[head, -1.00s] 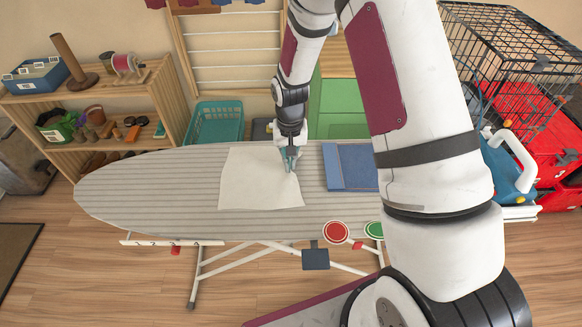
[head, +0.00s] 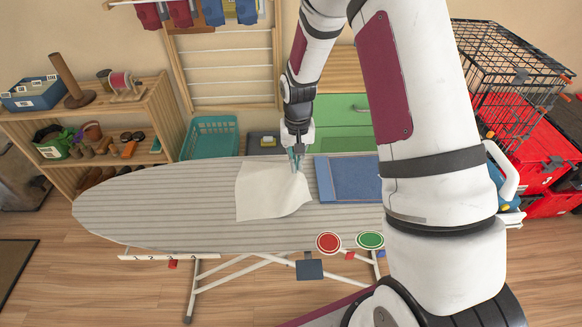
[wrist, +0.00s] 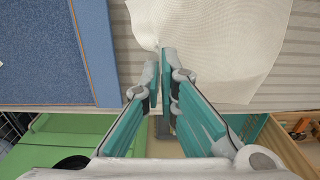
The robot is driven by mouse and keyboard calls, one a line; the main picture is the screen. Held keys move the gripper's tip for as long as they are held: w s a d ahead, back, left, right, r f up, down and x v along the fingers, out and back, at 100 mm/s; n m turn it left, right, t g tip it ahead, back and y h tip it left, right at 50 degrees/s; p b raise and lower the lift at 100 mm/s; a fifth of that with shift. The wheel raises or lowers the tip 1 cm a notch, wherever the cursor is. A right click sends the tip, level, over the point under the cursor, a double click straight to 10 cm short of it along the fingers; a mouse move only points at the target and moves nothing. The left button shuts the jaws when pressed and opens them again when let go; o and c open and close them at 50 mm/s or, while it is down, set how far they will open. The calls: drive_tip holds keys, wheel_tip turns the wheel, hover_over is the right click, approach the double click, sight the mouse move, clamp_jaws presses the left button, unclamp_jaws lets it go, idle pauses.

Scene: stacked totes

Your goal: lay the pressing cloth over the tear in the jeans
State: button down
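The pressing cloth (head: 268,192), a cream-white square, lies on the left-middle of the striped ironing board, its upper right drawn up in folds toward my gripper (head: 297,165). It also shows at the top of the wrist view (wrist: 215,40). There my gripper (wrist: 165,54) has its teal fingertips nearly together, pinching the cloth's edge. The blue jeans (head: 352,180) lie flat just right of the cloth, partly behind my arm. In the wrist view the jeans (wrist: 40,50) are at the left, with a lighter blue band and orange stitching. I cannot make out the tear.
The ironing board (head: 150,205) has free room at its left. A red disc (head: 329,243) and a green disc (head: 370,240) stand at its front edge. A green cabinet (head: 340,125) and teal basket (head: 210,138) are behind. Red totes (head: 515,130) and a wire cage stand right.

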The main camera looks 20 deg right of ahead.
drive_tip(key=s+d+r+p, duration=0.1)
drive_tip(key=d+r+p, duration=0.1)
drive_tip(key=d+r, duration=0.6)
drive_tip(key=s+d+r+p, duration=0.2)
drive_tip(key=d+r, duration=0.6)
drive_tip(key=r, duration=0.4)
drive_tip(key=shift+s+r+p, duration=0.2)
drive_tip(key=shift+r+p, duration=0.2)
drive_tip(key=shift+p, duration=0.35)
drive_tip(key=shift+s+d+f+b, duration=1.2)
drive_tip(key=shift+s+d+f, duration=0.15)
drive_tip(key=shift+d+f, duration=2.8)
drive_tip(key=shift+s+d+f+b, duration=1.2)
drive_tip(key=shift+s+d+f, duration=0.15)
drive_tip(key=shift+d+f, duration=2.8)
drive_tip(key=shift+s+d+f+b, duration=1.2)
drive_tip(key=shift+s+d+f, duration=0.15)
drive_tip(key=shift+d+f, duration=2.8)
drive_tip(key=shift+d+r, duration=0.15)
drive_tip(key=c, duration=2.3)
unclamp_jaws()
drive_tip(key=o, duration=0.5)
